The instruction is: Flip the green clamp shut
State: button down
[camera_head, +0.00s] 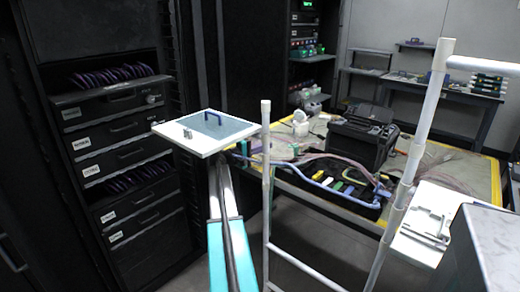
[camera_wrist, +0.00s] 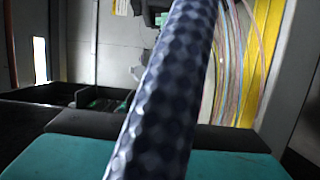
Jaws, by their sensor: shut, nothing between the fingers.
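My gripper (camera_head: 221,162) shows at the far end of a teal-based shaft, low in the middle of the head view. It is shut and empty, its tips pointing toward the table. In the wrist view a dark, patterned bar fills the middle and hides much of what lies ahead. I cannot clearly make out the green clamp. A small green piece (camera_head: 244,148) stands at the table's left edge in the head view, and a green patch (camera_wrist: 103,104) shows by a black box in the wrist view. Neither shows whether it is the clamp, or open.
A white tubular frame (camera_head: 266,190) rises in front. Black racks (camera_head: 115,130) stand left.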

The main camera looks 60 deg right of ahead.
jog(key=x, duration=0.4)
jog(key=shift+s+d, duration=0.15)
jog(key=shift+d, duration=0.2)
jog(key=shift+s+a+p, duration=0.2)
jog(key=shift+s+a, duration=0.1)
jog(key=shift+s, duration=0.65)
jog(key=shift+s+a+p, duration=0.2)
jog(key=shift+s+a, duration=0.1)
jog(key=shift+s, duration=0.7)
jog(key=shift+s+b, duration=0.1)
jog(key=shift+b, duration=0.3)
jog(key=shift+s+r+m+b, duration=0.15)
jog(key=shift+m+b, duration=0.4)
jog(key=shift+m, duration=0.05)
jog(key=shift+r, duration=0.25)
jog(key=shift+w+d+r+b, duration=0.1)
jog(key=shift+w+d+b, duration=0.2)
jog(key=shift+w, duration=0.6)
jog(key=shift+w+d+b, duration=0.2)
jog(key=shift+w+b, duration=0.1)
jog(key=shift+w, duration=0.6)
jog(key=shift+r+v, duration=0.2)
jog(key=shift+v, duration=4.95)
jog(key=shift+w+d+f+p, duration=0.1)
jog(key=shift+d+p, duration=0.05)
jog(key=shift+p, duration=0.15)
